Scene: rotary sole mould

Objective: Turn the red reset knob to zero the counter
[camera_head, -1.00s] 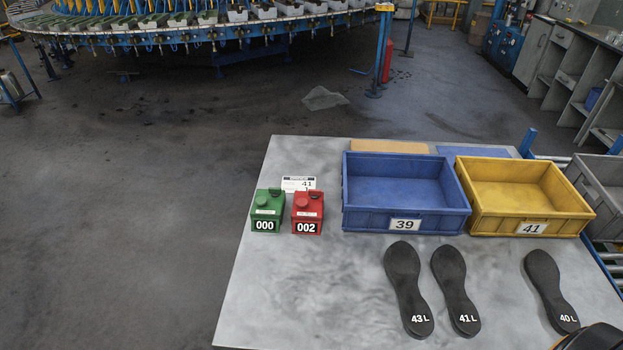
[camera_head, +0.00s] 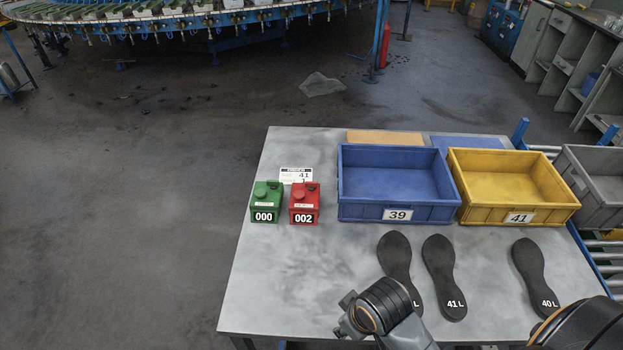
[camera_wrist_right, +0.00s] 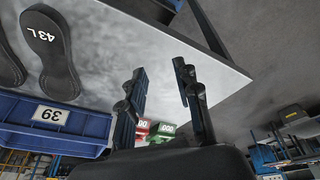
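The red counter (camera_head: 304,207) stands on the table to the right of the green counter (camera_head: 266,205). The red one reads 002 and the green one 000. Small raised parts show on top of the red counter; I cannot tell clearly which is the reset knob. In the right wrist view the red counter (camera_wrist_right: 143,127) and green counter (camera_wrist_right: 163,131) appear small beyond my right gripper (camera_wrist_right: 160,70), the red one partly hidden by a finger. Its fingers are apart with nothing between them. In the head view my right wrist is over the front of the table, away from the counters. My left gripper is out of view.
Behind the counters is a white card (camera_head: 296,175). A blue bin (camera_head: 397,213) marked 39 and a yellow bin (camera_head: 519,217) marked 41 stand to the right. Black soles (camera_head: 444,275) lie in front of them. The table (camera_head: 265,295) is bare in front of the counters.

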